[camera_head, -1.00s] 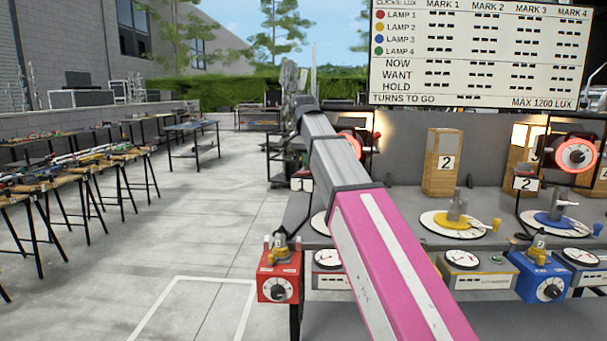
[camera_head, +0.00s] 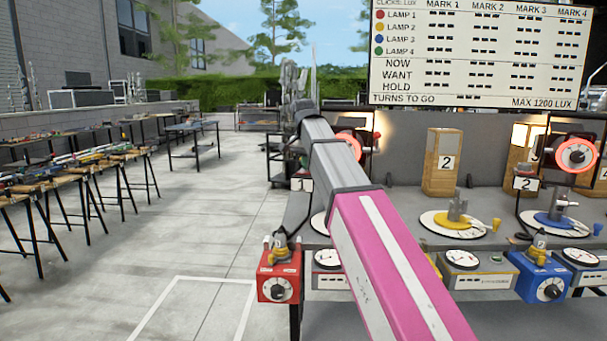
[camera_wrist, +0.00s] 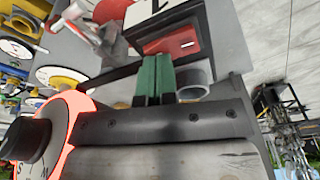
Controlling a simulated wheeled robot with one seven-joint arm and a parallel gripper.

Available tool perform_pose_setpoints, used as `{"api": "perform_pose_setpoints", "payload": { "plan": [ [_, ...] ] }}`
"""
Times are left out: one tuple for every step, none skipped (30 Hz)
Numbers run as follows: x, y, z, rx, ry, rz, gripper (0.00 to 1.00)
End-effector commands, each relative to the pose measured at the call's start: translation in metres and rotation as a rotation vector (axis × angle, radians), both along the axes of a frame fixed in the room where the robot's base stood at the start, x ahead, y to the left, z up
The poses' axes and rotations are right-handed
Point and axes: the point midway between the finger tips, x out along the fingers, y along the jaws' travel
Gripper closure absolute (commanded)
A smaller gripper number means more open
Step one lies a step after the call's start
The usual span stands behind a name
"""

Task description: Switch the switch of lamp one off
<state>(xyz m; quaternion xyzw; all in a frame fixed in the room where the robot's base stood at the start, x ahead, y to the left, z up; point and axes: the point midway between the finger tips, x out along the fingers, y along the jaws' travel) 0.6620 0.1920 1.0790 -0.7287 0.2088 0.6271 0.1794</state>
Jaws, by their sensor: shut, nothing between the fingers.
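In the wrist view, my gripper (camera_wrist: 153,78) has its two green fingers pressed together, with nothing between them. A red switch (camera_wrist: 178,45) with a small white mark sits in a dark frame just beyond the fingertips. I cannot tell whether the fingers touch it or which way it is set. A dial with a glowing red ring (camera_wrist: 88,108) is at the lower left. In the head view, the red-ringed dial of lamp one (camera_head: 349,143) shows partly behind my pink and grey arm. My gripper and the switch are hidden there.
A red box with a knob (camera_head: 279,288) and a blue box (camera_head: 541,277) stand at the bench front. Wooden lamp two (camera_head: 443,165) and round plates stand on the grey bench. A score board (camera_head: 480,50) hangs above.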

Motion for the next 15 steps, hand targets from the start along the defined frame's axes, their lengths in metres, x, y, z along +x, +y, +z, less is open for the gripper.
{"api": "perform_pose_setpoints", "payload": {
  "plan": [
    [-0.0001, 0.0, -0.0008, 0.0, 0.0, 0.0, 1.0],
    [-0.0002, 0.0, -0.0012, 0.0, 0.0, 0.0, 1.0],
    [-0.0002, 0.0, -0.0016, 0.0, 0.0, 0.0, 1.0],
    [-0.0001, 0.0, -0.002, 0.0, 0.0, 0.0, 1.0],
    [-0.0001, -0.0001, -0.0024, 0.0, 0.0, 0.0, 1.0],
    [-0.0002, 0.0, -0.003, 0.0, 0.0, 0.0, 1.0],
    [-0.0002, 0.0, -0.0033, 0.0, 0.0, 0.0, 1.0],
    [-0.0001, -0.0001, -0.0036, 0.0, 0.0, 0.0, 1.0],
    [-0.0002, 0.0, -0.0042, 0.0, 0.0, 0.0, 1.0],
    [-0.0002, 0.0, -0.0046, 0.0, 0.0, 0.0, 1.0],
    [-0.0002, 0.0, -0.0049, 0.0, 0.0, 0.0, 1.0],
    [-0.0001, 0.0, -0.0054, 0.0, 0.0, 0.0, 1.0],
    [-0.0002, 0.0, -0.0058, 0.0, 0.0, 0.0, 1.0],
    [-0.0002, 0.0, -0.0062, 0.0, 0.0, 0.0, 1.0],
    [-0.0001, 0.0001, -0.0059, 0.001, -0.001, 0.0, 1.0]
  ]
}}
